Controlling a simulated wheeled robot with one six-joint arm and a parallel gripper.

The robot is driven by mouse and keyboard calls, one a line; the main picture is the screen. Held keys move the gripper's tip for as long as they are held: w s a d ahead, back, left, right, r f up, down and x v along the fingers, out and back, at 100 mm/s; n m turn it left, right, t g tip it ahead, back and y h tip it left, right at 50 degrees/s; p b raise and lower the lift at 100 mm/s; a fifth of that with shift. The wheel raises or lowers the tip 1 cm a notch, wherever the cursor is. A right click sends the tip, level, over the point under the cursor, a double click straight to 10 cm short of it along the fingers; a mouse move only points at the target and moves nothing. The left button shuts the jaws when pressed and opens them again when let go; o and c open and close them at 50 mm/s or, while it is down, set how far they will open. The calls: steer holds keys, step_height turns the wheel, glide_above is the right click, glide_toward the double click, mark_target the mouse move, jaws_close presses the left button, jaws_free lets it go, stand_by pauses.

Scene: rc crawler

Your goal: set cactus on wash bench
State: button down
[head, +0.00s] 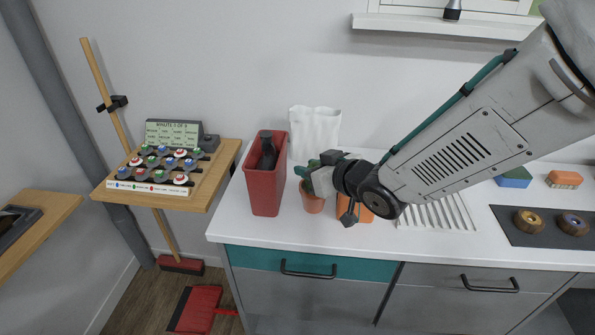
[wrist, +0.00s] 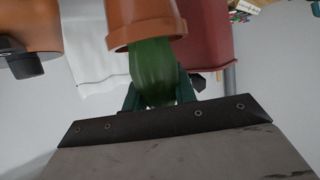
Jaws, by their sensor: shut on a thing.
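The cactus is green and stands in a terracotta pot (head: 312,201). In the head view its green body is mostly hidden by my gripper (head: 322,174). The wrist view shows the green cactus (wrist: 152,72) between my fingers, with its pot (wrist: 145,22) at the top of the picture. My gripper is shut on the cactus body, and the pot hangs free of the fingers. The wash bench (head: 240,228) is the white counter with a teal drawer front. The pot is over or on its left part; I cannot tell whether it touches the top.
A tall red bin (head: 265,180) with a black bottle stands just left of the pot. A white paper bag (head: 314,130) is behind it. An orange object (head: 353,209) stands close on the right, beside a ribbed drainer (head: 440,214). The front strip of the bench is clear.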

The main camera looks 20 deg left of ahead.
steer(key=shift+w+a, duration=0.6)
steer(key=shift+a, duration=0.15)
steer(key=shift+w+a+f, duration=0.1)
steer(key=shift+a+f, duration=0.05)
steer(key=shift+f, duration=0.8)
steer(key=shift+w+a+f, duration=0.1)
steer(key=shift+f, duration=0.8)
steer(key=shift+f, duration=0.1)
steer(key=c, duration=1.1)
jaws_free()
steer(key=v, duration=1.2)
